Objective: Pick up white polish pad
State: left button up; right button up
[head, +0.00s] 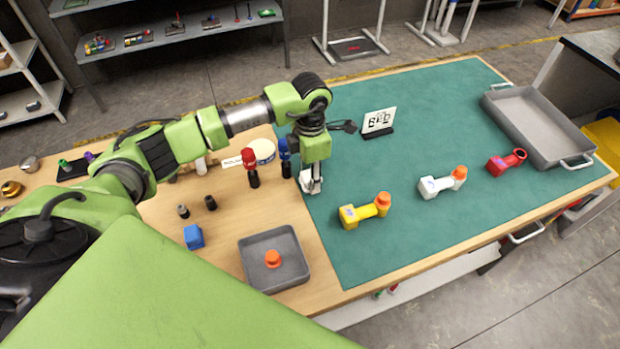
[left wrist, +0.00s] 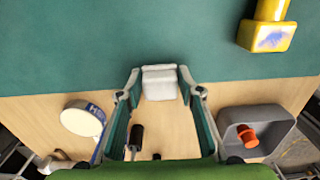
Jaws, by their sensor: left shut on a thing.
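The white polish pad (left wrist: 159,82) is a small pale block between the two fingertips of my left gripper in the left wrist view. My left gripper (head: 312,186) is shut on it, with a finger against each side. In the head view the gripper points down at the left edge of the green mat (head: 400,215), and its fingers and wrist make the pad hard to make out. I cannot tell whether the pad still touches the table. My right gripper is not in view.
Red-topped (head: 250,165) and blue-topped (head: 285,158) bottles stand close left of the gripper. A grey tray (head: 246,262) holds an orange piece (head: 272,258). Yellow (head: 365,211), white (head: 441,183) and red (head: 505,163) parts lie on the mat. A large grey tray (head: 558,158) is far right.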

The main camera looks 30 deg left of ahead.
pick_arm(q)
jog(key=s+d+r+b, duration=0.5)
jog(key=s+d+r, duration=0.1)
jog(key=d+r, duration=0.6)
jog(key=shift+s+d, duration=0.15)
jog(key=shift+s, duration=0.2)
jog(key=shift+o, duration=0.5)
